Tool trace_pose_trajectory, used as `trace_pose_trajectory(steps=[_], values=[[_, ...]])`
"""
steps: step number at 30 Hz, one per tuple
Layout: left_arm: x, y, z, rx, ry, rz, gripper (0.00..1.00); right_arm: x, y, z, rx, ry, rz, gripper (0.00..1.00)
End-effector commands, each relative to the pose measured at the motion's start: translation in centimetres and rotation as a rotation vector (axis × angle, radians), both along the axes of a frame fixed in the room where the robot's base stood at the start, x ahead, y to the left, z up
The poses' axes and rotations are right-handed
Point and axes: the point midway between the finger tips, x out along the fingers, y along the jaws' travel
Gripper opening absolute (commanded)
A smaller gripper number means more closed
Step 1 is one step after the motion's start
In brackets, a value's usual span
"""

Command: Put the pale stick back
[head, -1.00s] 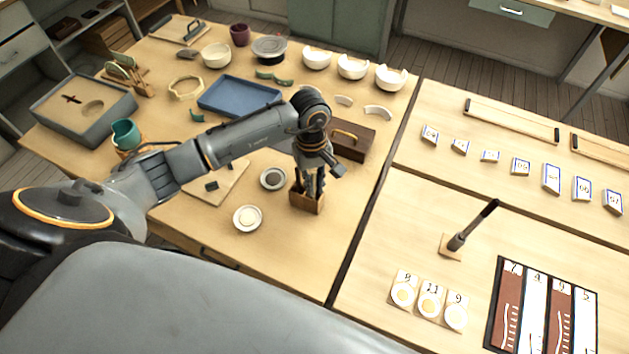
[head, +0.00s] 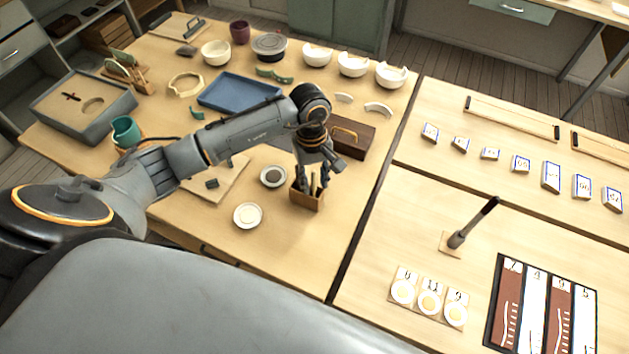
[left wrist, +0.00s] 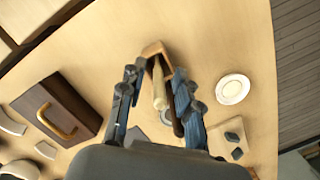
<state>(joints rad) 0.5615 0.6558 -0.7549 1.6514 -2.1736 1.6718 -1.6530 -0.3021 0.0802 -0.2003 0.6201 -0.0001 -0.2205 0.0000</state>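The pale stick (left wrist: 159,88) stands in a small wooden holder (left wrist: 153,47), its near end pointing toward my left wrist camera. In the head view the holder (head: 307,201) is on the table below my left gripper (head: 312,180). In the left wrist view the gripper's fingers (left wrist: 155,78) are spread on either side of the stick, with a gap visible on its left. A dark stick-like thing (left wrist: 178,124) shows beside it, partly hidden by the right finger. My right gripper is not in view.
A dark wooden box with a brass handle (head: 350,140) stands close behind the holder. Two small round dishes, one dark inside (head: 273,176) and one pale (head: 248,215), lie to its left. The table in front of the holder is clear.

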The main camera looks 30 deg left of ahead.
Motion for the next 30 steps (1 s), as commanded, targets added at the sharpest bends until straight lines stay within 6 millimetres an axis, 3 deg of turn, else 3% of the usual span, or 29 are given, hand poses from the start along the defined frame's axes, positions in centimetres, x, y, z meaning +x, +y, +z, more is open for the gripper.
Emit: trace_pose_trajectory(steps=[6, 15, 21, 30], values=[[0.6, 0.6, 4.2, 0.003, -0.010, -0.001, 0.33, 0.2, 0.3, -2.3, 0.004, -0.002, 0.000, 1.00], [1.0, 1.0, 9.7, 0.002, -0.005, -0.001, 0.33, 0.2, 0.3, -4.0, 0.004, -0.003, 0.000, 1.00], [1.0, 1.1, 11.0, 0.002, -0.002, 0.000, 0.33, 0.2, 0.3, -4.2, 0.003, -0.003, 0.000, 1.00], [1.0, 1.1, 11.0, 0.001, -0.001, 0.000, 0.33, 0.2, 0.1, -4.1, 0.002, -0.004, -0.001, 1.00]])
